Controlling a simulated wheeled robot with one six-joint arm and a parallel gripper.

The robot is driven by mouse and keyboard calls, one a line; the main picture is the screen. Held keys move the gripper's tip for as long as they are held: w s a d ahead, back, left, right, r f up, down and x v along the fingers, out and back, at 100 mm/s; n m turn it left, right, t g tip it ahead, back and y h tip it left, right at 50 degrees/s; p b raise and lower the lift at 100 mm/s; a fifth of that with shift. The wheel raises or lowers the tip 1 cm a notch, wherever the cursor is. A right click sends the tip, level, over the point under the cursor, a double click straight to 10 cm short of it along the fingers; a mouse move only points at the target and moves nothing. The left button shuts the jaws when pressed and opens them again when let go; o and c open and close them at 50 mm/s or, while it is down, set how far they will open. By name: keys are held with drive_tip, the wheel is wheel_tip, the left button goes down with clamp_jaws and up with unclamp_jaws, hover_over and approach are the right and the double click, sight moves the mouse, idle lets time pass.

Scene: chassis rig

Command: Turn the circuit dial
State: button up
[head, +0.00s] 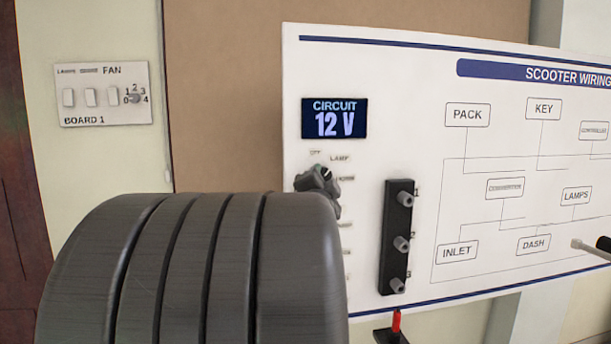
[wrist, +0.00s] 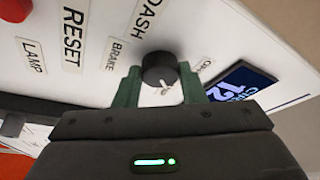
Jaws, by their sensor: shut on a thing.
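The circuit dial (wrist: 159,68) is a round black knob with a white pointer mark on the white panel. In the wrist view, my gripper (wrist: 161,84) has one green finger on each side of it and is shut on it. The pointer mark shows on the knob's near side, toward my gripper. In the head view, a dark knob shape (head: 318,182) sits below the CIRCUIT display (head: 335,119), which reads 12 V. Small labels stand around it, OFF and LAMP above.
A black strip with three numbered posts (head: 396,238) is right of the dial. Board 1 (head: 103,94) with switches and a fan dial hangs at the left. A large dark grooved shape (head: 200,270) blocks the lower left. A red button (wrist: 15,9) is beyond RESET.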

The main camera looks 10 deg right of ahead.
drive_tip(key=shift+m, duration=0.3)
drive_tip(key=o, duration=1)
